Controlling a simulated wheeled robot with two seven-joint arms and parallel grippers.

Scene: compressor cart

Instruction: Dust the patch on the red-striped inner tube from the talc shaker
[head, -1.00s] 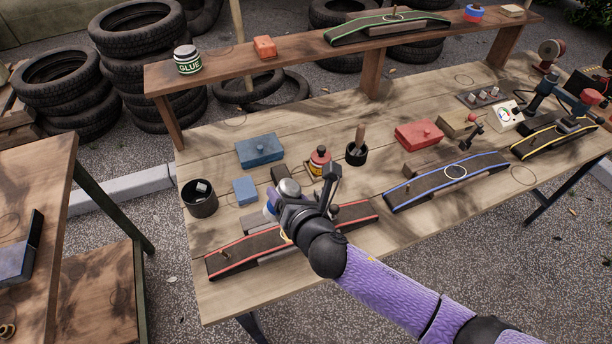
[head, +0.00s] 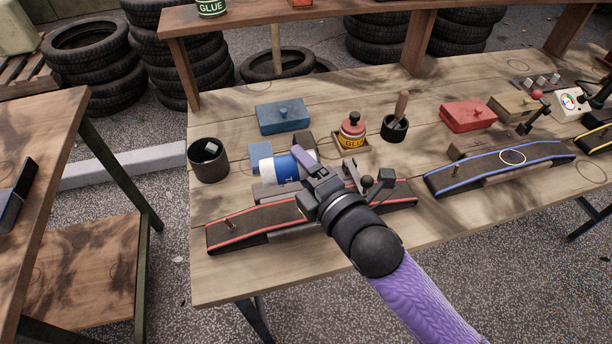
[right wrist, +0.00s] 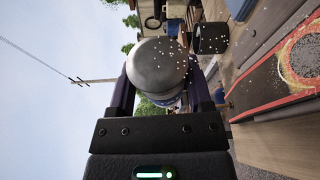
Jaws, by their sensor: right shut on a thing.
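My right gripper (head: 303,166) is shut on the talc shaker (head: 279,169), a white and blue can lying tipped on its side in the air above the red-striped inner tube (head: 263,219). In the right wrist view, the shaker's domed silver lid (right wrist: 158,62) with small holes is between the fingers. That view also shows the patch (right wrist: 303,58), dark with an orange-red rim inside a yellow ring, with white specks over and around it. In the head view my gripper and wrist hide the patch. My left gripper is out of view.
A blue-striped tube (head: 470,177) lies to the right. The raised shelf (head: 340,18) runs along the back.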

